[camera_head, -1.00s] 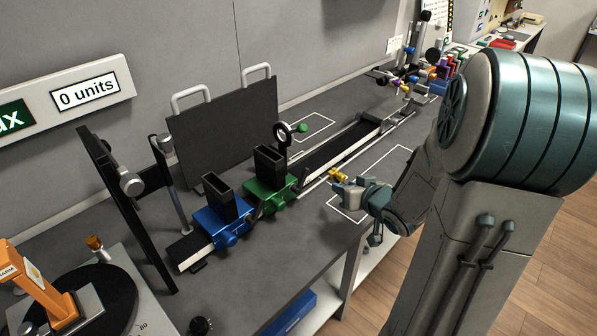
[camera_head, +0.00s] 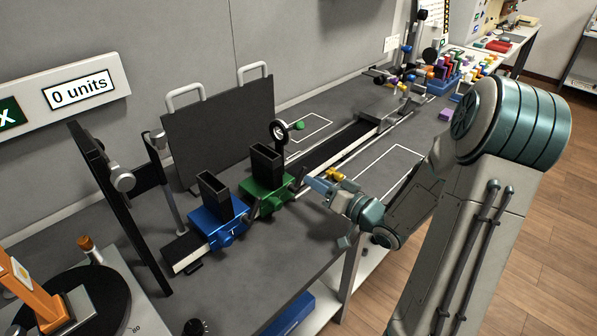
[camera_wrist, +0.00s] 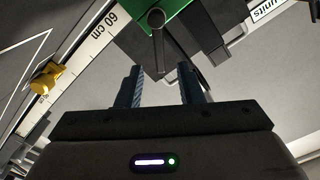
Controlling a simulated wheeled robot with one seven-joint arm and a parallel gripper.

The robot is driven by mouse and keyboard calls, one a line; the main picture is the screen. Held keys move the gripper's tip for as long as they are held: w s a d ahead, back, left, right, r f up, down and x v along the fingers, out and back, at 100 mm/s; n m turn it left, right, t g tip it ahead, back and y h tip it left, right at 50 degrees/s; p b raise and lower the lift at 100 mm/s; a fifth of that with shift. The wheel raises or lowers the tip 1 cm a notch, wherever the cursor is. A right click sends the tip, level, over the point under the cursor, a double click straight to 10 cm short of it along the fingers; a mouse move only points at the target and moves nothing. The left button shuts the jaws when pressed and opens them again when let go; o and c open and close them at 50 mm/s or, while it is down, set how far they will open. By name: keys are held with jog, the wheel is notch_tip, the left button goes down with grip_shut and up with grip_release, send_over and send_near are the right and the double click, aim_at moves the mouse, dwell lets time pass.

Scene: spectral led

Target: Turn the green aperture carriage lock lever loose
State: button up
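The green aperture carriage (camera_head: 268,191) sits on the rail beside the blue carriage, with a black upright block on top. Its green body shows at the top of the wrist view (camera_wrist: 180,14). A dark grey lock lever (camera_wrist: 158,42) hangs from a round pivot on the green body, pointing toward my gripper. My gripper (camera_wrist: 162,88) is open and empty. The lever lines up with the gap between the fingers; I cannot tell whether its tip is between them. In the head view my gripper (camera_head: 312,184) is just right of the green carriage.
The blue carriage (camera_head: 217,218) stands close on the left. A yellow clamp (camera_head: 337,174) is near my gripper; it also shows in the wrist view (camera_wrist: 46,77). A ring on a post (camera_head: 280,132) stands behind. A sign (camera_head: 80,90) reads "0 units".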

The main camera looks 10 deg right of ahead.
aim_at(298, 179)
jog(key=x, duration=0.7)
grip_shut()
